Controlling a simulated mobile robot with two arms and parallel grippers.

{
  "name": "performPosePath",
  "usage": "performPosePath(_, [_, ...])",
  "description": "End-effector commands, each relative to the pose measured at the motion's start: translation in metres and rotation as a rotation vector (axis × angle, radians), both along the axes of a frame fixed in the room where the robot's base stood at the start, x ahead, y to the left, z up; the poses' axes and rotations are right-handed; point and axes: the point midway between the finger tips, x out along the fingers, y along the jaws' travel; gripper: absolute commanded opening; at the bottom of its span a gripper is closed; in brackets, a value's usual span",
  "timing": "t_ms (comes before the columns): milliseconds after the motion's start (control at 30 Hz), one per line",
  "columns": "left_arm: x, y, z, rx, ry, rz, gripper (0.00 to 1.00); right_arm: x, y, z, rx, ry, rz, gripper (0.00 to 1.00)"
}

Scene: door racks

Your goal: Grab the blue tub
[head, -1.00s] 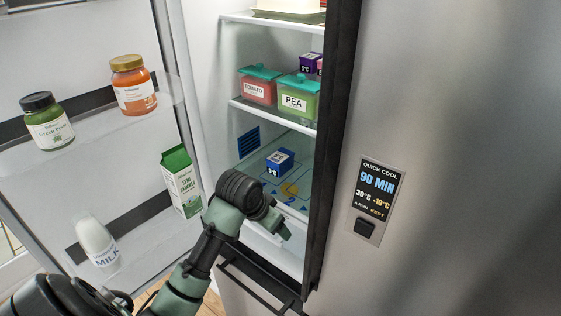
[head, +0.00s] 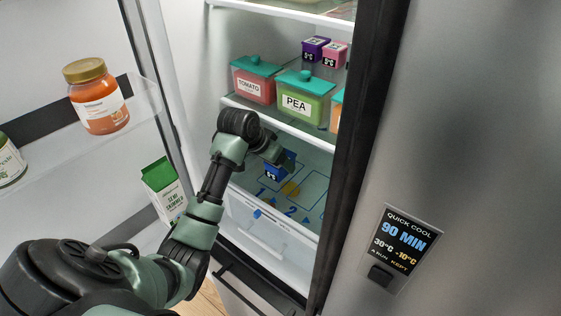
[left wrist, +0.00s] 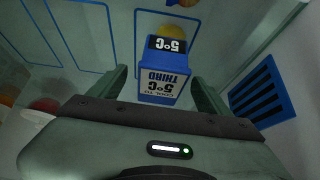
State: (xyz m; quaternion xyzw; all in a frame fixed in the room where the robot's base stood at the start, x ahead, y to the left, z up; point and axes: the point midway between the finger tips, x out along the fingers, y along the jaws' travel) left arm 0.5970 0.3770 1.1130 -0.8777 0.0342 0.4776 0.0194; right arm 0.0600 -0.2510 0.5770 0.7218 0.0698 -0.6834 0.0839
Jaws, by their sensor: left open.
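The blue tub (head: 277,171) stands on the numbered shelf inside the fridge, partly hidden by my left gripper (head: 283,160) in the head view. The left gripper is open. My right gripper is not in view.
Above are a tomato tub (head: 256,84), a pea tub (head: 297,104), a purple tub (head: 314,48) and a pink tub (head: 335,54). A dark door edge (head: 360,130) bounds the opening on the right. The open door at left holds an orange jar (head: 100,108) and a green carton (head: 162,187).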

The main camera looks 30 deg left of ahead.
Motion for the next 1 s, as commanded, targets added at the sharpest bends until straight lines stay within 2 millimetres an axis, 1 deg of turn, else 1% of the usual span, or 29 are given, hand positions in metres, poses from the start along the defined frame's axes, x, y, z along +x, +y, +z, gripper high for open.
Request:
performPosePath(33, [0.004, -0.002, -0.003, -0.003, 0.006, 0.0, 0.78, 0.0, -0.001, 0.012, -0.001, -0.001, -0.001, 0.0])
performPosePath(67, [0.007, -0.003, -0.007, -0.003, 0.006, 0.0, 0.78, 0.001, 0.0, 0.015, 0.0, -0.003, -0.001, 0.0])
performPosePath(133, [0.013, -0.003, -0.017, -0.003, 0.005, 0.0, 0.78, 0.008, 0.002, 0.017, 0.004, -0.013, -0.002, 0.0])
performPosePath(200, [0.017, -0.003, -0.024, -0.001, 0.003, 0.0, 0.78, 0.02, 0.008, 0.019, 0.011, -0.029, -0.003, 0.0])
performPosePath(333, [0.02, -0.003, -0.03, 0.001, 0.001, 0.001, 0.78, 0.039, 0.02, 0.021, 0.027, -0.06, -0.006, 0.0])
performPosePath(400, [0.02, -0.003, -0.03, 0.001, 0.0, 0.001, 0.78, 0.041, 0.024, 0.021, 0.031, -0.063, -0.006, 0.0])
performPosePath(500, [0.02, -0.003, -0.03, 0.001, 0.0, 0.001, 0.78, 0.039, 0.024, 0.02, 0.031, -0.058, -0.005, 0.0])
performPosePath(533, [0.02, -0.003, -0.03, 0.001, 0.0, 0.001, 0.73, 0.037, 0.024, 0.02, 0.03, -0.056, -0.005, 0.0])
performPosePath(567, [0.02, -0.003, -0.03, 0.001, 0.0, 0.001, 0.64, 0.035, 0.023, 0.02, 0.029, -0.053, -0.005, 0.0])
performPosePath(600, [0.02, -0.003, -0.03, 0.001, 0.0, 0.001, 0.53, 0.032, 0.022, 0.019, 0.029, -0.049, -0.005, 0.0])
performPosePath(667, [0.02, -0.003, -0.03, 0.001, 0.0, 0.001, 0.37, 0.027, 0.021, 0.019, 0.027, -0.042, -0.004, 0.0])
performPosePath(700, [0.02, -0.003, -0.03, 0.001, 0.0, 0.001, 0.25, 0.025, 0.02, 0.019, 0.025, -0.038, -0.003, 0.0])
performPosePath(800, [0.02, -0.003, -0.03, 0.001, 0.0, 0.001, 0.0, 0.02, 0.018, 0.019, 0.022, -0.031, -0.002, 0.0])
performPosePath(1000, [0.021, -0.003, -0.029, 0.001, -0.002, 0.001, 0.0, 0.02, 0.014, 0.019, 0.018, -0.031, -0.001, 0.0])
